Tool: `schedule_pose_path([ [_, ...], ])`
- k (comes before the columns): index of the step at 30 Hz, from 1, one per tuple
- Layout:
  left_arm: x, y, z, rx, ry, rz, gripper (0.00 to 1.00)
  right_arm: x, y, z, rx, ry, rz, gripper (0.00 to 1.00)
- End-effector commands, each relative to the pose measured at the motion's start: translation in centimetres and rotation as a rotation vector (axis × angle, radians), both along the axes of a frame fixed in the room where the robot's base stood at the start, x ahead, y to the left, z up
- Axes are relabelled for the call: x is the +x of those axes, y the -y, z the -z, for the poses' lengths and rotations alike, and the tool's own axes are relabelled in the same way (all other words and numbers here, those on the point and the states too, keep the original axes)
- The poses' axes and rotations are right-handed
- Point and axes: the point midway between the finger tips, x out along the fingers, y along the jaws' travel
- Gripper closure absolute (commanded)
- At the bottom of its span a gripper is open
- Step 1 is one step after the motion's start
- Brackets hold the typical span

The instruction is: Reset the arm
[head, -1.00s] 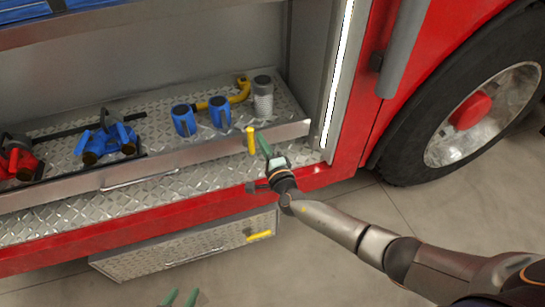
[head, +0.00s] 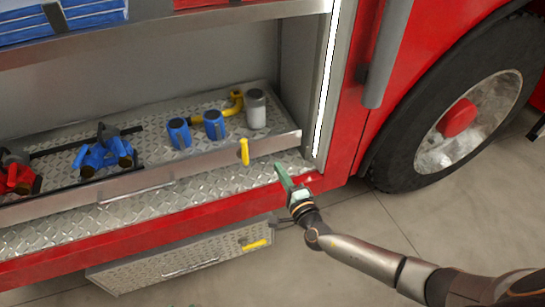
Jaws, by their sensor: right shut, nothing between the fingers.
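My right gripper (head: 283,180) is at the front edge of the truck's open compartment, right of the yellow handle (head: 244,151). Its green fingers are together and hold nothing. It looks close to the diamond-plate ledge (head: 180,196), but I cannot tell whether it touches. My right arm reaches in from the lower right.
The compartment tray (head: 75,155) holds blue fittings (head: 179,133), a grey cylinder (head: 256,109), a yellow bent pipe (head: 236,102), a blue nozzle (head: 103,152) and a red one (head: 18,175). A lower drawer (head: 150,271) and a wheel (head: 465,115) flank clear floor.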

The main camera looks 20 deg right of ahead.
Motion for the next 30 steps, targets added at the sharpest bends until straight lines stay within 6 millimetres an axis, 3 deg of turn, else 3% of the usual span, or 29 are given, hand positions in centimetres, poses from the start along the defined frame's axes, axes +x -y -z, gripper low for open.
schedule_pose_path([
  [6, 0.2, 0.0, -0.3, 0.0, 0.009, -0.002, 0.5, -1.5, 0.1, 0.0, 0.0, 0.0, 0.0, 1.0],
  [23, 0.1, -0.2, -0.2, 0.002, 0.005, -0.006, 0.5, -1.6, 0.1, 0.0, 0.014, -0.004, 0.003, 1.0],
  [26, 0.0, -0.2, -0.7, 0.002, 0.003, -0.006, 0.5, -2.3, 0.1, 0.3, 0.133, -0.044, 0.022, 1.0],
  [30, -0.2, -0.4, -2.1, 0.003, 0.003, -0.01, 0.5, -4.6, 0.0, 1.4, 0.579, -0.174, 0.11, 1.0],
])
